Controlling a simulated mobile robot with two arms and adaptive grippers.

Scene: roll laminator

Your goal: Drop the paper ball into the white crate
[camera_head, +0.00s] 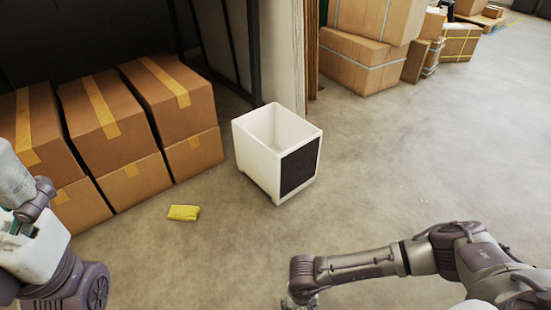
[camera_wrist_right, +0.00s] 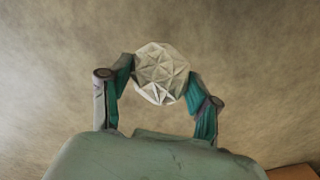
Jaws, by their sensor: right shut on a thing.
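The paper ball (camera_wrist_right: 161,72) is crumpled, whitish and faceted. In the right wrist view my right gripper (camera_wrist_right: 158,76) is shut on it, with teal finger pads on both sides. In the head view the right arm reaches in from the right, and its wrist end is cut off at the bottom edge, so the ball is hidden there. The white crate (camera_head: 255,160) stands upright on the floor, open at the top, with a dark panel on its front. It is up and left of my right wrist. The part of it that I see inside looks empty.
Stacked cardboard boxes (camera_head: 112,130) stand left of the crate. A yellow packet (camera_head: 183,213) lies on the floor in front of them. A pillar (camera_head: 278,50) is behind the crate. More boxes (camera_head: 365,60) stand at the back. The floor to the right is clear.

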